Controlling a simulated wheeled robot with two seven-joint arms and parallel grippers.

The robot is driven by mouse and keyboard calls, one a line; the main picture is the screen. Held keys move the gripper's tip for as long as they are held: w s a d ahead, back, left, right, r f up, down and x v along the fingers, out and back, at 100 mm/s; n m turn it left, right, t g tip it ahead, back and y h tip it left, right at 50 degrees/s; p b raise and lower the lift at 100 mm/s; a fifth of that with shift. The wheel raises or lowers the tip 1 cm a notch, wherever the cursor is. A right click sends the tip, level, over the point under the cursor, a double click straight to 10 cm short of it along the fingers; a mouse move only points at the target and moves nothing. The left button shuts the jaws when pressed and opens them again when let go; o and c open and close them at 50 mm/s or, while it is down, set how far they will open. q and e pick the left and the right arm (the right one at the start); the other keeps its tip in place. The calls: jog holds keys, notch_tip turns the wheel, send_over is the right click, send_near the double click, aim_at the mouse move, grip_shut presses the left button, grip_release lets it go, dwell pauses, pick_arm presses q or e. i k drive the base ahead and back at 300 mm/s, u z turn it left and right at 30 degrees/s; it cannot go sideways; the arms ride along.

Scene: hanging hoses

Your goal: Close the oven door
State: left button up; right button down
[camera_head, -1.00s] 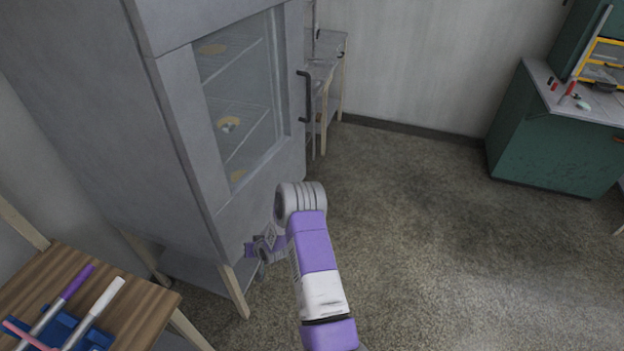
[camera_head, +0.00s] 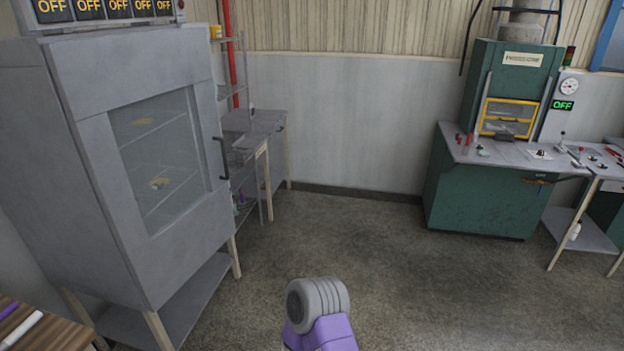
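The grey oven (camera_head: 75,195) stands at the left on a wooden-legged stand. Its door (camera_head: 200,222), with a glass window (camera_head: 160,150) and a dark handle (camera_head: 222,158) on its right side, sits flush against the front and looks shut. Wire shelves with small yellowish items show through the glass. A grey and purple link of my arm shows at the bottom centre, apart from the oven. Neither gripper is in view.
A shelf table (camera_head: 255,125) stands just right of the oven. A green machine cabinet (camera_head: 480,190) and a small side table (camera_head: 590,215) stand at the right. A wooden table (camera_head: 50,335) is at the lower left. The middle floor (camera_head: 350,230) is clear.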

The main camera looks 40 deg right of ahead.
aim_at(94, 77)
jog(key=z, duration=1.3)
jog(key=i, duration=1.8)
jog(key=u, duration=1.35)
jog(key=i, duration=0.55)
jog(key=u, duration=0.45)
